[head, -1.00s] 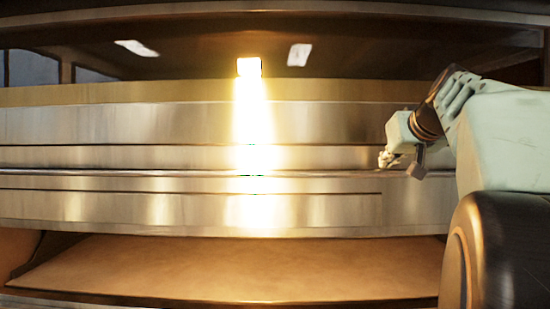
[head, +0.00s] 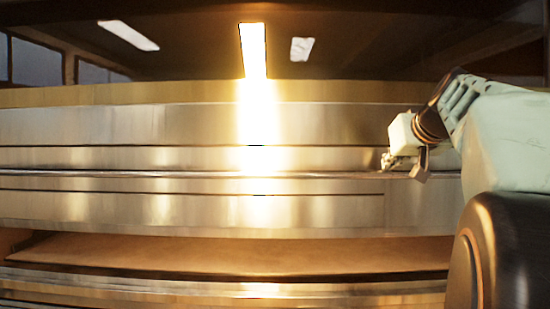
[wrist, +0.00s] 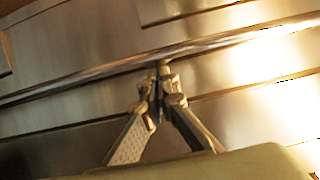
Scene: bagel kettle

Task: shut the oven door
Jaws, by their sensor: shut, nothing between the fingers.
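The oven door (head: 100,125) is a wide brushed-steel front that fills the middle of the head view, with a thin horizontal bar (head: 250,174) across it. Steel panels and the bar (wrist: 100,72) also show tilted in the wrist view. My gripper (head: 385,162) is at the right part of this front, close to the bar. In the wrist view my gripper (wrist: 158,78) has its fingers together, with the tips at the bar and nothing held between them. I cannot tell whether the tips press on it. The door's hinge is not visible.
Above the front is a dark glossy surface (head: 190,60) with bright light patches. Below it is a tan flat surface (head: 240,253) in a low gap, with a steel edge (head: 200,289) under it. My arm fills the right side.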

